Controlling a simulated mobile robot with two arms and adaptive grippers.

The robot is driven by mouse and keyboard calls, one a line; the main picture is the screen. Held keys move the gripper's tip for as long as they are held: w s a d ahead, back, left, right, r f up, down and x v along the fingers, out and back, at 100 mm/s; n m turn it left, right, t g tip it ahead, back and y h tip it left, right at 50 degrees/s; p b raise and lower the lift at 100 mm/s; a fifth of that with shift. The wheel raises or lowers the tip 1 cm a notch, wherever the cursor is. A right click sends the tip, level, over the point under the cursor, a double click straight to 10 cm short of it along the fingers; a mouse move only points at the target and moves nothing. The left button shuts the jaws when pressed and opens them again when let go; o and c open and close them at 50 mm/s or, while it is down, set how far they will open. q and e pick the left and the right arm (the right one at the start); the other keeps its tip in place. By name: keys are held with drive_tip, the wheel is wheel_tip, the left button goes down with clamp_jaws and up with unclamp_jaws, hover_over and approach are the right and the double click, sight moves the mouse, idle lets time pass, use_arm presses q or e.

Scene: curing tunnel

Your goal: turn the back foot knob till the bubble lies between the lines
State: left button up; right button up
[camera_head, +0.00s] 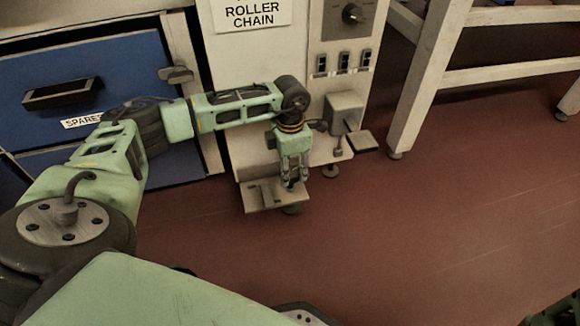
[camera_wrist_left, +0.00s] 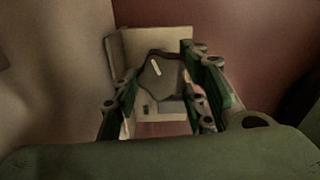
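My left gripper (camera_head: 294,184) points down over a pale metal plate (camera_head: 262,196) low at the cabinet's front. In the left wrist view a dark lobed knob (camera_wrist_left: 162,78) with a white mark lies between the two fingers of my left gripper (camera_wrist_left: 166,92). The right finger overlaps the knob's edge. I cannot tell whether the fingers touch it. A dark foot (camera_head: 291,210) shows under the plate. A green part, likely my right gripper (camera_head: 560,312), is cut off at the bottom right corner.
The pale cabinet (camera_head: 250,65) carries a ROLLER CHAIN label, a dial (camera_head: 352,14) and several switches. A grey box (camera_head: 343,110) juts from its lower right. Blue drawers (camera_head: 50,55) stand left, a pale bench leg (camera_head: 425,85) right. The red floor (camera_head: 420,230) in front is clear.

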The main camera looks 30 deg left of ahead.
use_arm(q)
drive_tip(key=shift+w, duration=0.1)
drive_tip(key=c, duration=0.5)
drive_tip(key=shift+r+n+p, duration=0.25)
drive_tip(key=shift+n+p, duration=0.15)
drive_tip(key=shift+p, duration=0.4)
drive_tip(key=shift+a+f+n+p, duration=0.1)
drive_tip(key=shift+f+n+p, duration=0.05)
drive_tip(key=shift+n+p, duration=0.2)
drive_tip(key=o, duration=1)
drive_tip(key=shift+f, duration=0.1)
drive_tip(key=shift+o, duration=0.6)
